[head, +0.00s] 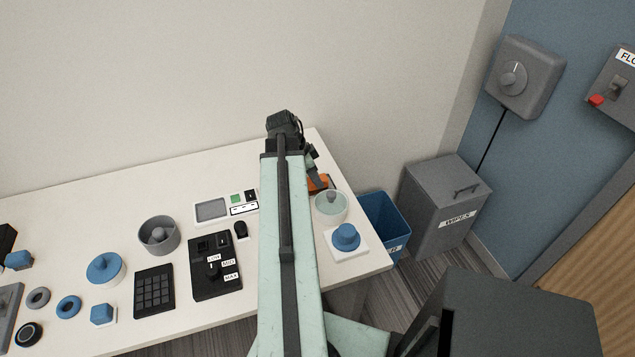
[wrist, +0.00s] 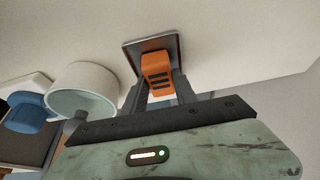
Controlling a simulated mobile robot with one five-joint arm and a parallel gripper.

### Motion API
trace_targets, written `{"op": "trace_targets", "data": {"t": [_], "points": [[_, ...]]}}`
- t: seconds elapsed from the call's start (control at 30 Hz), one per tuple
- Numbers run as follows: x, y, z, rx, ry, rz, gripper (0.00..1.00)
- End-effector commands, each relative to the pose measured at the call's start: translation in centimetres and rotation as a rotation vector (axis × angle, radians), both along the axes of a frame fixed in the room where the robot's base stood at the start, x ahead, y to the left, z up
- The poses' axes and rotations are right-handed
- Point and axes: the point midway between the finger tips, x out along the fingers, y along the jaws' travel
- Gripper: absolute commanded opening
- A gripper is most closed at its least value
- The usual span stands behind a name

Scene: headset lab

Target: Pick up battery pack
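The battery pack appears to be the orange block with dark slots (wrist: 157,68) in the wrist view. It rests on or against a dark grey plate with a light rim (wrist: 131,50). My gripper (wrist: 160,86) has its two dark fingers apart, one on each side of the block. I cannot tell whether they press on it. In the head view the orange block (head: 318,183) shows only in part beside the end of my arm, near the table's far right corner. My gripper is mostly hidden there behind the arm.
A clear round cup (head: 331,206) stands close by, with a blue knob on a white base (head: 346,238) in front. The white table (head: 90,205) carries a dark switch panel (head: 215,268) and several knobs to the left. Blue (head: 384,222) and grey bins (head: 445,207) stand right.

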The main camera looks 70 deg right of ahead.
Motion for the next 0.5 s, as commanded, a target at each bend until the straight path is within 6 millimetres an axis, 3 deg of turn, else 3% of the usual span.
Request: {"op": "trace_targets", "data": {"t": [0.33,0.5], "points": [[0.0,0.0,0.2,0.0,0.0,0.0,0.0],[0.0,0.0,1.9,0.0,0.0,0.0,0.0]]}}
